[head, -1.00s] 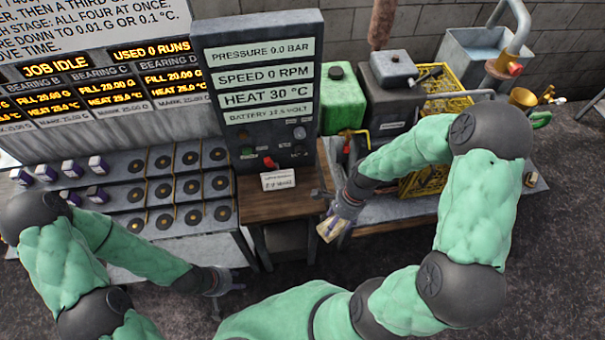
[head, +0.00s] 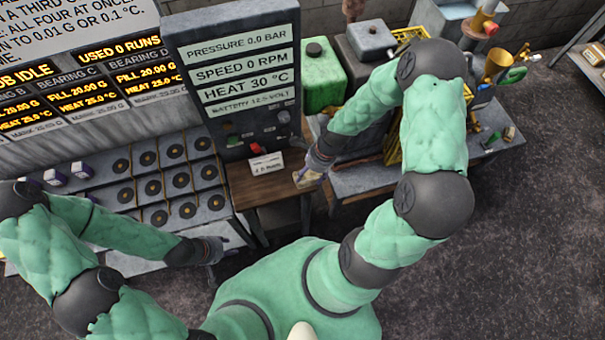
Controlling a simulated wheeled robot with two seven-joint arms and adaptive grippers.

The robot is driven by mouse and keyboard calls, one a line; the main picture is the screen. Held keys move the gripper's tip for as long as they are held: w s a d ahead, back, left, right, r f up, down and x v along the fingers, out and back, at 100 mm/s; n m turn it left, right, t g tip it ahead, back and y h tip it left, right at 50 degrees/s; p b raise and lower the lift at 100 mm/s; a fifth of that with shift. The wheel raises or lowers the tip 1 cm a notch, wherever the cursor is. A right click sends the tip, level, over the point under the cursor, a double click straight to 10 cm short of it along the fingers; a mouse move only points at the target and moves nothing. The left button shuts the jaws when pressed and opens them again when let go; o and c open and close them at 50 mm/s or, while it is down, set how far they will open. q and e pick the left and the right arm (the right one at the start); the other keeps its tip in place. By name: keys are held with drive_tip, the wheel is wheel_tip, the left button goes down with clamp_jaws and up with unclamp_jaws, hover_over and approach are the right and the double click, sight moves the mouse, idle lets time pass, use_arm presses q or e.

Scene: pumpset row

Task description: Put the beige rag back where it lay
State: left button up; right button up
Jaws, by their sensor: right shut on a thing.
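The beige rag (head: 304,180) is a small pale piece at the tip of my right gripper (head: 310,174). My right gripper is shut on it, near the right edge of the small wooden table (head: 240,190). I cannot tell whether the rag touches the table. My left gripper (head: 226,243) hangs low in front of the bearing rack and looks empty; its fingers are too small and dark to tell open from shut.
A control panel (head: 238,80) with a white card (head: 266,163) stands at the back of the wooden table. The bearing rack (head: 120,215) is on the left. A green canister (head: 322,75) and a metal bench (head: 350,182) are on the right, partly behind my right arm.

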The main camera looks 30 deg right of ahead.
drive_tip(key=w+f, duration=0.4)
drive_tip(key=f, duration=0.1)
drive_tip(key=shift+a, duration=0.2)
wheel_tip(320, 180, down, 3)
drive_tip(key=shift+w+f, duration=0.1)
drive_tip(key=shift+f+b, duration=0.1)
drive_tip(key=shift+b, duration=0.2)
drive_tip(key=o, duration=1.2)
drive_tip(key=shift+o, duration=0.2)
